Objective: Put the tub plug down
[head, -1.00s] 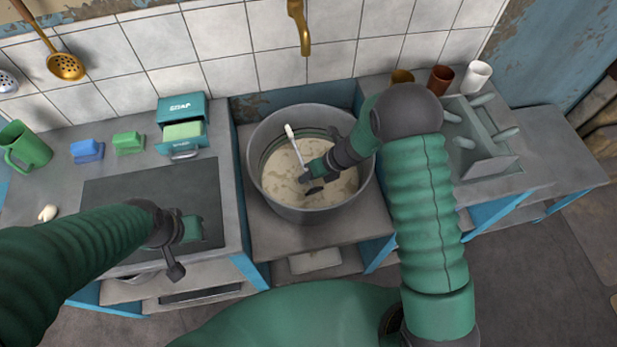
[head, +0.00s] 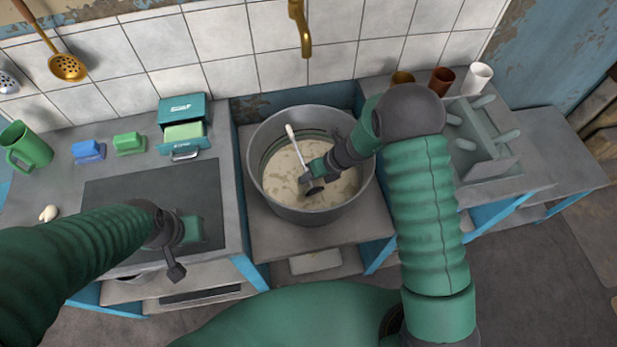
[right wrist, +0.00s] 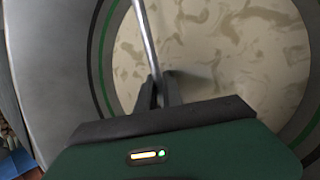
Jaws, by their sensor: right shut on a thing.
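The tub (head: 262,205) is a large round grey metal vessel holding cream-coloured liquid with tan patches (head: 330,194). My right gripper (head: 312,184) reaches into it from the right, low over the liquid. It is shut on a thin metal rod with a pale tip, which seems to be the tub plug (head: 297,146). The rod slants up toward the far left wall of the tub. In the right wrist view the rod (right wrist: 146,40) runs down between the dark fingers (right wrist: 160,92). Its lower end is hidden. My left gripper (head: 176,270) hangs over the left counter's front; its jaws are unclear.
A brass tap (head: 303,30) hangs above the tub's far side. The left counter holds a soap drawer box (head: 184,108), green and blue blocks and a green mug (head: 28,147). A grey rack (head: 481,143) and cups stand to the right.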

